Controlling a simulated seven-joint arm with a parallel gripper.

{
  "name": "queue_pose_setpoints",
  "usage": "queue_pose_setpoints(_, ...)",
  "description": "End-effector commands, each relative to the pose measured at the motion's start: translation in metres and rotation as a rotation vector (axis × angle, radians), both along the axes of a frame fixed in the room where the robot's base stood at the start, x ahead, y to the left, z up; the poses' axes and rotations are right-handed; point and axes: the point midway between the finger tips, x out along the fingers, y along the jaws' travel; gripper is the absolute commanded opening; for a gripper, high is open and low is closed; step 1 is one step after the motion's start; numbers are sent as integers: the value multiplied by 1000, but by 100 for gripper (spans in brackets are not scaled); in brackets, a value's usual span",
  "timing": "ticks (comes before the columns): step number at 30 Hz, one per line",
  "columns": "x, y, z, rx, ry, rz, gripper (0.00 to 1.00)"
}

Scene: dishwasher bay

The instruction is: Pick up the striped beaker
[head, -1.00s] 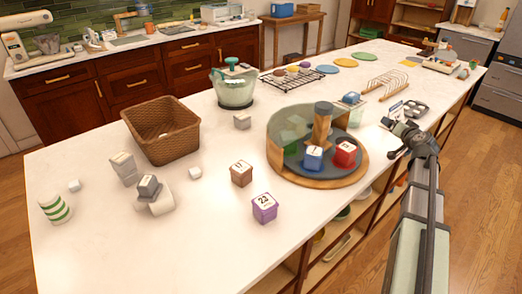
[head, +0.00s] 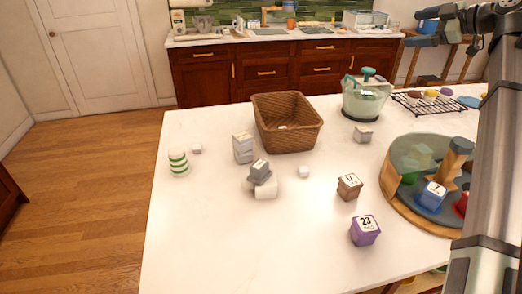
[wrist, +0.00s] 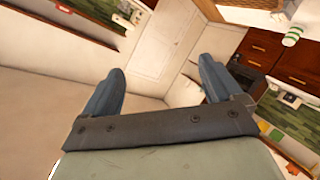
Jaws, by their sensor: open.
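The striped beaker (head: 178,163) is white with green bands and stands upright at the left end of the white island counter. A small striped object at the upper right of the wrist view (wrist: 292,38) looks like the same beaker. My gripper (head: 412,35) is raised at the upper right of the head view, far from the beaker. Its two blue-grey fingers are spread apart with nothing between them, as the wrist view (wrist: 162,68) shows.
Near the beaker are a small white cube (head: 196,149), a grey stacked block (head: 243,148) and a dark grey cube (head: 259,171) on a white piece. A wicker basket (head: 287,138) stands behind. The counter front-left is clear. A round tray (head: 400,205) is at right.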

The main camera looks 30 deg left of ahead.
Motion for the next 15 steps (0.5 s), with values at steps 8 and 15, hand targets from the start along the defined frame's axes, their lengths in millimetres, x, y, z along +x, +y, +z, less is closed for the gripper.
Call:
queue_pose_setpoints(8, -35, 89, -13, -75, 70, 97, 92)
queue_pose_setpoints(15, -72, 178, -61, -154, 254, 77, 92)
